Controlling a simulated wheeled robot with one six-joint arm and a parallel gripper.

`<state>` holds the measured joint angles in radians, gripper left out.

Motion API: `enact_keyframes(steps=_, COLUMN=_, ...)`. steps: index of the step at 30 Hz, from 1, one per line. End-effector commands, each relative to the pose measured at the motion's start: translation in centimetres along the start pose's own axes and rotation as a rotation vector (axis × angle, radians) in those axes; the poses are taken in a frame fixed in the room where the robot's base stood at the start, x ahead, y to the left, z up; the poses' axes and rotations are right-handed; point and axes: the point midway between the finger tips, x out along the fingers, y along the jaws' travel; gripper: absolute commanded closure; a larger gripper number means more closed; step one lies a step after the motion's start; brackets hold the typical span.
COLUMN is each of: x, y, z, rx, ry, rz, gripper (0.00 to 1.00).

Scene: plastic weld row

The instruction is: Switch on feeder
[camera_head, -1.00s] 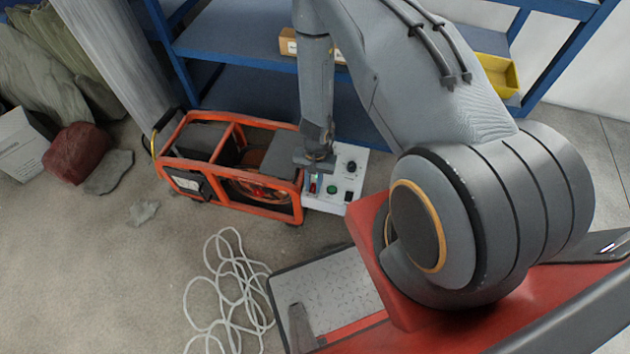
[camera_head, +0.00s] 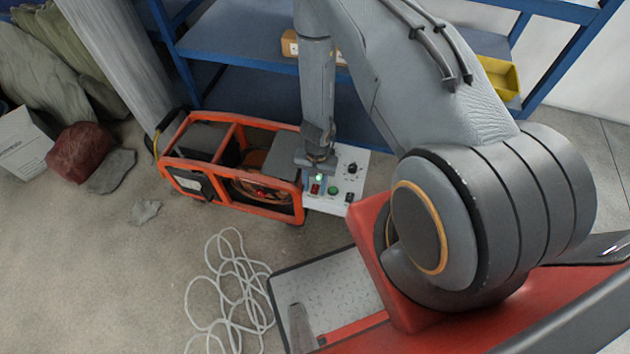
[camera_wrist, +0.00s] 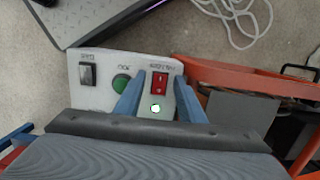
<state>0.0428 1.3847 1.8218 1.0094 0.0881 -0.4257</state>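The orange-framed machine (camera_head: 232,205) stands on the floor with a white control panel (camera_head: 348,178) at its right end. In the wrist view the panel (camera_wrist: 88,100) carries a black switch (camera_wrist: 87,75), a round green button (camera_wrist: 121,83) and a red rocker switch (camera_wrist: 160,83) with a small, hard-to-read label. A small lamp (camera_wrist: 155,108) beside the red rocker glows bright; it shows green in the head view (camera_head: 318,177). My gripper (camera_wrist: 157,78) is over the panel, its two blue fingers apart on either side of the red rocker. Contact cannot be told.
Blue shelving (camera_head: 240,80) stands close behind the machine, with a cardboard box (camera_head: 290,44) and a yellow bin (camera_head: 500,76). A white coiled cable (camera_head: 232,290) lies on the floor in front. Rocks and a dark red lump (camera_head: 80,152) lie at left.

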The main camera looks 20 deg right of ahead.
Motion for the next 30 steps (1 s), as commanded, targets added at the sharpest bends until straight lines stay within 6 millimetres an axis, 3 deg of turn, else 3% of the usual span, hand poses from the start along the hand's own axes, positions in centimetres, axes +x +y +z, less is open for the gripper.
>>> enact_keyframes(steps=18, x=-6.9, y=-0.1, z=0.0, rx=-0.002, ry=0.002, rz=-0.002, gripper=0.64)
enact_keyframes(steps=30, x=-7.5, y=0.0, z=0.1, rx=-0.001, ry=0.0, rz=0.0, gripper=0.64)
